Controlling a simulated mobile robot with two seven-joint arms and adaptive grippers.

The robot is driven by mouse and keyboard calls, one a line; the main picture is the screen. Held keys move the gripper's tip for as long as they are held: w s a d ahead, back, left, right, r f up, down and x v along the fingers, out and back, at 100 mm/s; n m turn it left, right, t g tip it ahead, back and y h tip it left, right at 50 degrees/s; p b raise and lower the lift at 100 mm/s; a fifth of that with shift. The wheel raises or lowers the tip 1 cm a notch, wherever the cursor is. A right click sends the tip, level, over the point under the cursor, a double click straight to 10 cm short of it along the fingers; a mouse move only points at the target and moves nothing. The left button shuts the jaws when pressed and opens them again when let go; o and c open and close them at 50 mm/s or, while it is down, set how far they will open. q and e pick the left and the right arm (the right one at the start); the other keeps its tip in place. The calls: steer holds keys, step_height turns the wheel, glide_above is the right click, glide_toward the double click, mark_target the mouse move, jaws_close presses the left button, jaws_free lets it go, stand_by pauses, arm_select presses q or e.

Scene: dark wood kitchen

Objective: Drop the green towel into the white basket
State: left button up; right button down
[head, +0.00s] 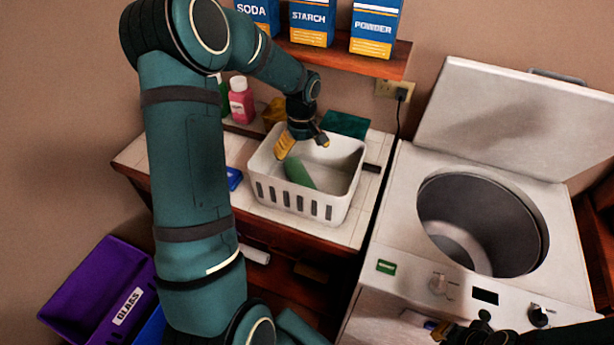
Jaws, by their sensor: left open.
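The white basket (285,194) stands on the tiled counter in the head view, with slots along its front. A green cloth-like thing, which looks like the green towel (299,173), lies inside it against the left side; part of it is hidden by the basket wall. My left gripper (304,144) is over the basket, above the green towel, with its yellow-tipped fingers apart and nothing between them. My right gripper (440,328) is at the bottom right, in front of the washer's panel; its fingers are too unclear to judge.
An open top-loading washer (408,205) stands right of the counter, its lid raised. A shelf (345,57) with boxes hangs above. Bottles, including a pink one (241,102), and a dark green box (345,124) stand behind the basket. A purple bin (85,290) is at lower left.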

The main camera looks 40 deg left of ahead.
arm_select(q)
step_height(320, 180, up, 11)
stand_by(0.3)
steer(key=shift+f, duration=0.1)
stand_by(0.4)
